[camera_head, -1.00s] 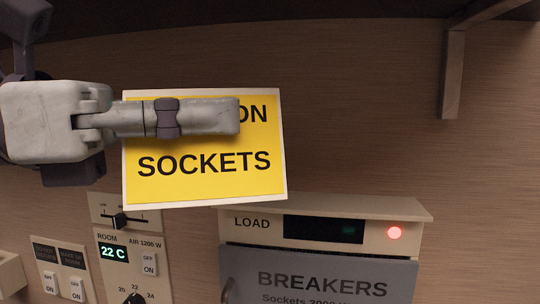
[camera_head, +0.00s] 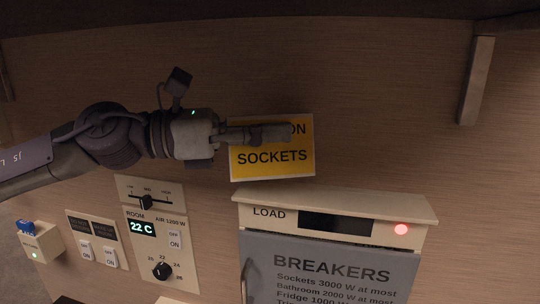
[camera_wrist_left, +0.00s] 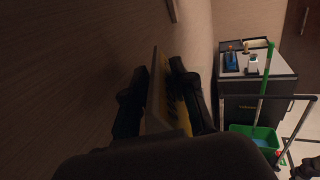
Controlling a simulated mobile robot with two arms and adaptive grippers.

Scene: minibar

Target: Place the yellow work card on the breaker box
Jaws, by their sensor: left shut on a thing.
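The yellow work card (camera_head: 272,158) has a white border and the visible word "SOCKETS"; a finger of my left gripper (camera_head: 272,133) covers part of its upper line. The left gripper is shut on the card and holds it upright, just above the top ledge of the breaker box (camera_head: 334,205). I cannot tell whether the card's lower edge touches the ledge. In the left wrist view the card (camera_wrist_left: 156,92) shows edge-on between the two dark fingers (camera_wrist_left: 160,95). The breaker box has a "LOAD" display, a lit red lamp and a grey "BREAKERS" door.
The room control panel (camera_head: 158,232) with a dial and slider is left of the box, with a switch plate (camera_head: 97,240) further left. A wooden bracket (camera_head: 477,80) hangs at upper right. A cabinet (camera_wrist_left: 255,78) and green bucket (camera_wrist_left: 258,139) show in the left wrist view.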

